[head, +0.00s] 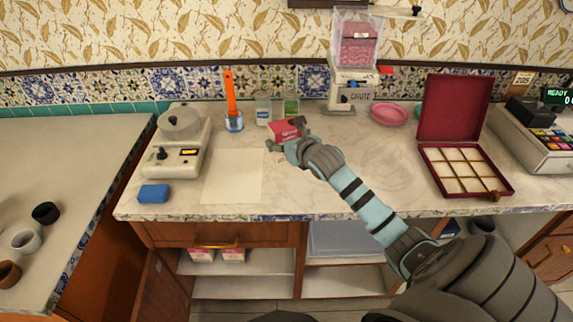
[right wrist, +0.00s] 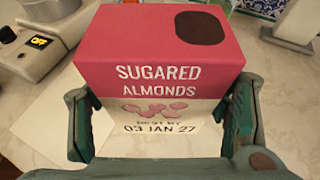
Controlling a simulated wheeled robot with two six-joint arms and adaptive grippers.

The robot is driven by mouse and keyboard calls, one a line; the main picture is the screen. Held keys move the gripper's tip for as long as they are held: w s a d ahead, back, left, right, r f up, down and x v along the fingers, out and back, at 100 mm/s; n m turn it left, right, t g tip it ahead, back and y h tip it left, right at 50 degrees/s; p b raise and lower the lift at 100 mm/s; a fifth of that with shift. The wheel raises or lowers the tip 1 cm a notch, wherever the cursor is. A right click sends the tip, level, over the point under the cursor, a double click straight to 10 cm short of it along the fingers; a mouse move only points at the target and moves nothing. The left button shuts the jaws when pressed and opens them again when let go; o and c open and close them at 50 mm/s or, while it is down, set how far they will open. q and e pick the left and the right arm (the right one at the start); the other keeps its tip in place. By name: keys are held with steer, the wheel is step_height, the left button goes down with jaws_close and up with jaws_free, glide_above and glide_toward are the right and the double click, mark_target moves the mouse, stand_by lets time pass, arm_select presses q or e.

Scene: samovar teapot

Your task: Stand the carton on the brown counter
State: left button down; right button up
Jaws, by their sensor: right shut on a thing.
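The carton (head: 285,128) is a red box with a pale lower part, in my right gripper at the back middle of the counter. In the right wrist view the carton (right wrist: 160,65) reads "Sugared Almonds" and has a dark oval on top. My right gripper (right wrist: 165,120) has a finger on each side of it and is shut on it. The carton looks upright; I cannot tell whether its base touches the surface. The counter (head: 350,185) has a pale marbled top and a brown wooden front. My left gripper is not in view.
A white sheet (head: 232,176) lies left of the carton. A scale (head: 180,145), blue sponge (head: 153,194), tumbler with an orange tool (head: 232,120), chute dispenser (head: 352,95), pink dish (head: 388,114) and open compartment box (head: 465,170) stand around. The counter's front middle is clear.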

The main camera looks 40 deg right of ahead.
step_height(320, 180, down, 7)
steer(key=shift+f+b, duration=0.1)
steer(key=shift+b, duration=0.45)
steer(key=o, duration=1.4)
steer(key=shift+s+f, duration=0.1)
steer(key=shift+r, duration=0.2)
steer(key=p+v, duration=0.2)
steer(key=v, duration=1)
steer(key=shift+p, duration=0.35)
